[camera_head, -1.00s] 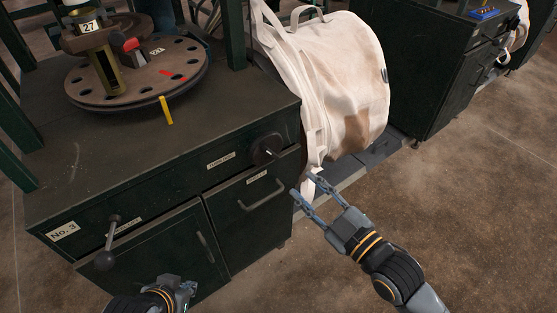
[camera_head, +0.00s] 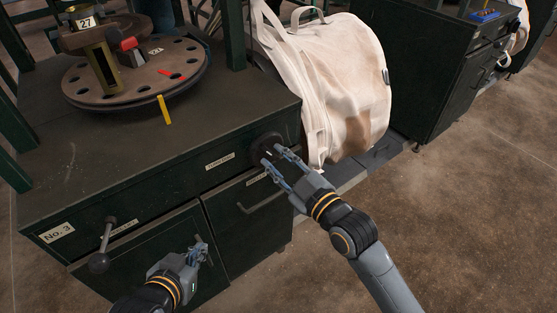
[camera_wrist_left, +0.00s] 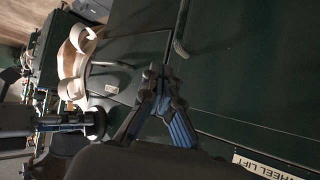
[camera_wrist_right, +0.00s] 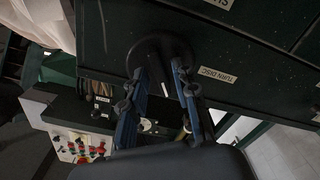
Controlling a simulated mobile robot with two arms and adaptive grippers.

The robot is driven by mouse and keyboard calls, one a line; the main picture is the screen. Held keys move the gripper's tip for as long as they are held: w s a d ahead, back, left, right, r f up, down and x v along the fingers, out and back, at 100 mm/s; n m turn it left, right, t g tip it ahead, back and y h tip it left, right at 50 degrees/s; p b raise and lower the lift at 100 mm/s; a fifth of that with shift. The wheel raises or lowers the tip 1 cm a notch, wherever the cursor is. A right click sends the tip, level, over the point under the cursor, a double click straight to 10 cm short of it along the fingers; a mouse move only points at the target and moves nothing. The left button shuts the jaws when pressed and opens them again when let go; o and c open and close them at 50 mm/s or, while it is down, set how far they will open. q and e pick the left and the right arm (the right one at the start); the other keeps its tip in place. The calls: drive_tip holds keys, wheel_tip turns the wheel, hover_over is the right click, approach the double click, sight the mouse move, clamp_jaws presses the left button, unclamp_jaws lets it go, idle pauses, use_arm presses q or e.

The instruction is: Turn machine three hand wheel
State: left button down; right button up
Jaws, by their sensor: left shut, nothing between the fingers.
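The dark machine cabinet marked No. 3 (camera_head: 60,170) fills the left of the head view. Its small black hand wheel (camera_head: 262,141) is on the front's upper right, beside a label (camera_head: 220,161) that reads TURN DISC in the right wrist view. My right gripper (camera_head: 271,155) is open, its fingertips right at the wheel; contact is unclear. In the right wrist view the wheel (camera_wrist_right: 158,48) lies between and beyond the open fingers (camera_wrist_right: 159,70), partly hidden by them. My left gripper (camera_head: 202,250) is shut and empty before the lower door; its tips meet in the left wrist view (camera_wrist_left: 156,73).
A ball-ended lever (camera_head: 103,245) sticks out left of my left gripper. A drawer handle (camera_head: 262,197) lies below the wheel. A white bulk bag (camera_head: 340,85) hangs close to the right. A round holed disc (camera_head: 150,85) lies on top. Floor at right is clear.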

clamp_jaws()
drive_tip(key=m+p, duration=0.2)
drive_tip(key=p, duration=0.1)
drive_tip(key=shift+r, duration=0.15)
use_arm(q)
drive_tip(key=s+a+f+g+y+p, duration=0.1)
drive_tip(key=s+a+g, duration=0.15)
drive_tip(key=s, duration=0.35)
drive_tip(key=s+a+f+g+y+p, duration=0.1)
drive_tip(key=s+f+g, duration=0.1)
drive_tip(key=s+g, duration=0.3)
use_arm(e)
drive_tip(key=shift+m, duration=0.7)
use_arm(q)
wheel_tip(320, 180, down, 12)
drive_tip(key=p, duration=0.2)
drive_tip(key=shift+w+r+p, duration=0.2)
drive_tip(key=shift+w+p, duration=0.2)
drive_tip(key=shift+w, duration=0.05)
use_arm(e)
drive_tip(key=m, duration=0.3)
use_arm(q)
drive_tip(key=shift+d, duration=0.1)
use_arm(e)
drive_tip(key=shift+o, duration=1.5)
unclamp_jaws()
drive_tip(key=shift+s+f, duration=0.1)
drive_tip(key=shift+f, duration=0.1)
